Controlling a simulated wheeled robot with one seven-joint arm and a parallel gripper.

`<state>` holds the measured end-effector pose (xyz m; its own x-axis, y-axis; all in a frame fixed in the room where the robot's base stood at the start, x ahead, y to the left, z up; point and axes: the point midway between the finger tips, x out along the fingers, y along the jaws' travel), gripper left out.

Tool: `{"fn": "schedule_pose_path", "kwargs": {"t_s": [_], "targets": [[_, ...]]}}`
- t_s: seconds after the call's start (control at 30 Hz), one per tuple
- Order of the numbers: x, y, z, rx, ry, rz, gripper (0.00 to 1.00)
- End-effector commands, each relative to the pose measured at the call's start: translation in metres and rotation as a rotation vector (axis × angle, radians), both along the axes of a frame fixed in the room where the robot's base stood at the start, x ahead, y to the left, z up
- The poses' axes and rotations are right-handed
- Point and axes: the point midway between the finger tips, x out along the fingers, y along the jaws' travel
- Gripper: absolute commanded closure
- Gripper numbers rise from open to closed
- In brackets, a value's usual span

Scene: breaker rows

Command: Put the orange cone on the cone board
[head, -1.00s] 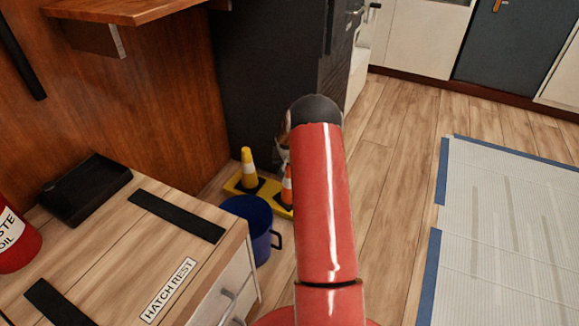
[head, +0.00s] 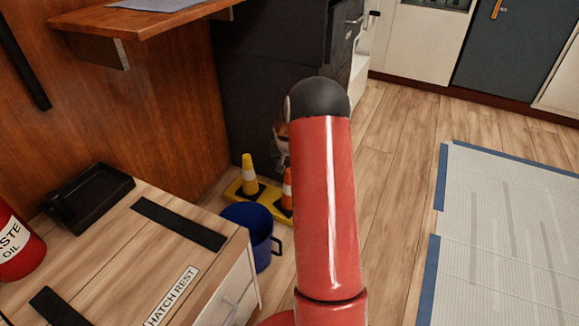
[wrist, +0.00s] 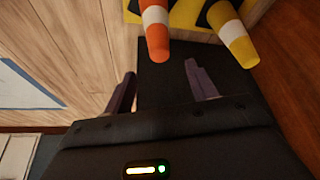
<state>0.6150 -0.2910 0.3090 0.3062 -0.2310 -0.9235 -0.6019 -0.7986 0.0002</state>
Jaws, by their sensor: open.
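The orange cone (wrist: 156,28), with a white band, shows at the top of the wrist view, its tip toward my gripper. In the head view the orange cone (head: 287,190) is partly hidden by my arm. The yellow and black cone board (head: 236,191) lies on the floor, with a yellow cone (head: 249,176) upright on it. The orange cone stands at the board's right part, but I cannot tell whether its base rests on it. My gripper (wrist: 160,69) is open and empty, its fingers apart and short of the orange cone's tip. The yellow cone (wrist: 235,38) is to its right.
A blue bucket (head: 250,236) stands in front of the board, beside the wooden-topped cabinet (head: 190,269). A dark cabinet (head: 262,80) rises behind the cones. Open wooden floor (head: 392,180) lies to the right, then a blue-edged mat (head: 500,240).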

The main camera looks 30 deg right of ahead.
Motion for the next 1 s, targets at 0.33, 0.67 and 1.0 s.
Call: {"fn": "schedule_pose_path", "kwargs": {"t_s": [0.33, 0.67, 1.0], "targets": [[-0.012, 0.023, 0.052, -0.013, -0.004, 0.03, 0.43], [-0.082, 0.133, 0.188, -0.062, -0.016, 0.215, 0.43], [-0.215, 0.235, 0.261, -0.067, -0.051, 0.431, 0.43]]}}
